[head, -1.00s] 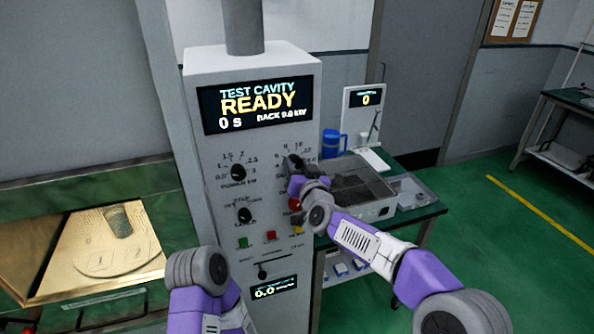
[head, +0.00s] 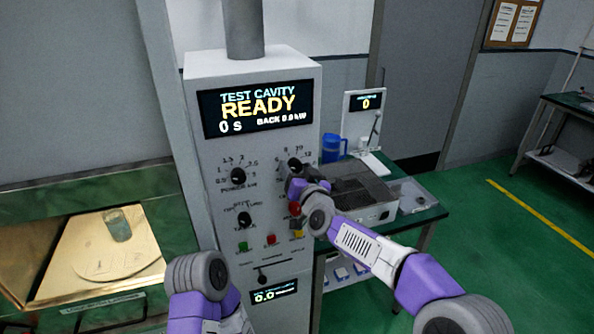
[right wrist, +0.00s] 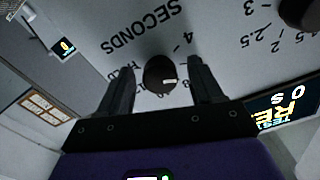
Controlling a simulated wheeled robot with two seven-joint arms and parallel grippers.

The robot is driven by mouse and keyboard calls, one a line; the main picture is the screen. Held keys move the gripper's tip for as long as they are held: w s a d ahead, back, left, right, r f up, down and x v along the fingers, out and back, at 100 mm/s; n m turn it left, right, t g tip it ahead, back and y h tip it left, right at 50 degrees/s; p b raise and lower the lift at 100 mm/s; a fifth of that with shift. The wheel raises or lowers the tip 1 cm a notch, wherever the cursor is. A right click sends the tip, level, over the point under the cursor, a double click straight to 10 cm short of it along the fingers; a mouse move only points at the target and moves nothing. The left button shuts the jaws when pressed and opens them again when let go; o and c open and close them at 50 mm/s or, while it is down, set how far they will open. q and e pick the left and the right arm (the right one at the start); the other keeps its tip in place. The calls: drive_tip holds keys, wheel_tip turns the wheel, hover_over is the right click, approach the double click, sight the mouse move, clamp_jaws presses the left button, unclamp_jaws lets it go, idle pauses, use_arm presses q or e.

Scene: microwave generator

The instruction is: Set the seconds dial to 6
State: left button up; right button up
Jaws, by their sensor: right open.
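The seconds dial (head: 295,165) is a dark round knob at the upper right of the grey control panel, with numbers such as 8, 10 and 12 around it. My right gripper (head: 289,184) is at the panel, at the dial's lower edge. In the right wrist view the dial (right wrist: 160,73) sits between the two open fingers (right wrist: 160,66), with a small white mark on it and the SECONDS label beside it. I cannot tell whether the fingers touch it. The display (head: 257,106) reads READY and 0 s. My left arm shows at the bottom, its gripper out of view.
The power dial (head: 238,176) and another dial (head: 244,220) are to the left on the panel. A red button (head: 295,209) and smaller buttons lie below. An open chamber (head: 110,250) with a glass (head: 117,226) is at the left.

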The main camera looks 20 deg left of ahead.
drive_tip(key=b+v, duration=0.1)
drive_tip(key=v, duration=0.6)
drive_tip(key=shift+s+d, duration=0.2)
drive_tip(key=shift+s, duration=0.05)
